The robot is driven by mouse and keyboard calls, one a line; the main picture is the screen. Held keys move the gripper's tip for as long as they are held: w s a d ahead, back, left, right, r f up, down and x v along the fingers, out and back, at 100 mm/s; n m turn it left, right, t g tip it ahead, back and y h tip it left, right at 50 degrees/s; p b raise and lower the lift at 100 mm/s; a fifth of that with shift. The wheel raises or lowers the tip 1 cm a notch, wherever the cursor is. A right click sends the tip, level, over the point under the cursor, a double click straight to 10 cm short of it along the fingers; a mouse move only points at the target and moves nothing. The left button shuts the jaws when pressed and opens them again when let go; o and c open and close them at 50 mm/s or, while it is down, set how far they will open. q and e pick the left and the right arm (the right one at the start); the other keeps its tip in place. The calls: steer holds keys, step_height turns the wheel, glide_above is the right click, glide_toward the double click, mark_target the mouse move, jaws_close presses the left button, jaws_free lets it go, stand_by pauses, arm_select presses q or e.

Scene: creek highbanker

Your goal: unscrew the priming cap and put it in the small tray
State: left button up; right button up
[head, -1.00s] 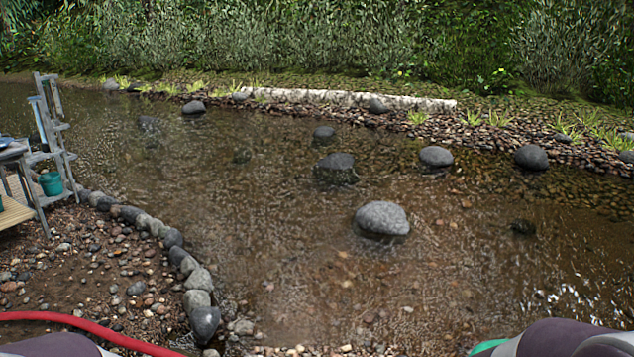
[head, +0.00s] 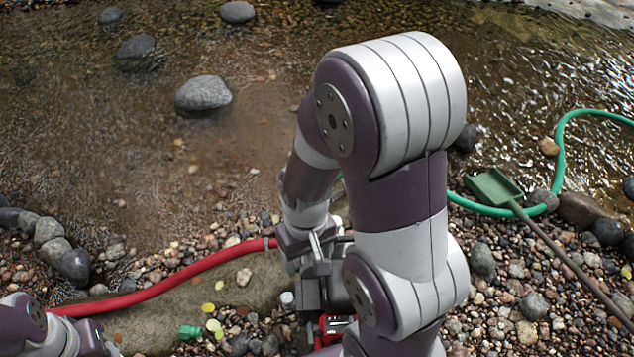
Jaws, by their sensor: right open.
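My right arm reaches over the middle of the head view and bends down. Its gripper (head: 316,246) is open, low over the dark grey pump (head: 310,295). My arm hides much of the pump, whose red part (head: 332,324) shows at the bottom. I cannot make out the priming cap for certain near the fingers, nor whether they touch anything. A small pale round piece (head: 287,298) shows at the pump's left side; I cannot tell what it is. I see no small tray. Part of my left arm shows at the lower left, its gripper out of view.
A red hose (head: 160,290) runs from the pump to the left. A green fitting (head: 190,331) lies on the bank. A green hose (head: 560,160) and a green long-handled scoop (head: 495,187) lie at the right. Boulders (head: 203,93) stand in the creek.

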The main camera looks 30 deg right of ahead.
steer(key=w+d+f+m+b, duration=0.3)
steer(key=w+d+f, duration=0.4)
steer(key=f, duration=0.3)
steer(key=w+d+f+m+b, duration=0.3)
steer(key=w+d+f+b, duration=0.1)
steer(key=w+d+f, duration=0.4)
steer(key=w+d+f+m+b, duration=0.3)
steer(key=w+d+f, duration=0.4)
steer(key=f, duration=0.5)
steer(key=shift+w+d+b, duration=0.2)
steer(key=shift+d+b, duration=0.2)
steer(key=shift+d, duration=0.2)
steer(key=shift+w+d+b, duration=0.2)
steer(key=shift+d+b, duration=0.15)
steer(key=shift+d, duration=0.2)
steer(key=shift+m, duration=0.8)
steer(key=w+r, duration=0.1)
steer(key=w+d+r, duration=0.1)
steer(key=r, duration=0.1)
steer(key=shift+w+r, duration=0.1)
steer(key=shift+r, duration=0.05)
steer(key=shift+s+a, duration=0.2)
step_height(320, 180, down, 11)
steer(key=b, duration=0.7)
steer(key=shift+w, duration=0.1)
arm_select(q)
step_height(320, 180, down, 22)
steer(key=shift+w, duration=0.2)
arm_select(e)
steer(key=shift+c, duration=0.3)
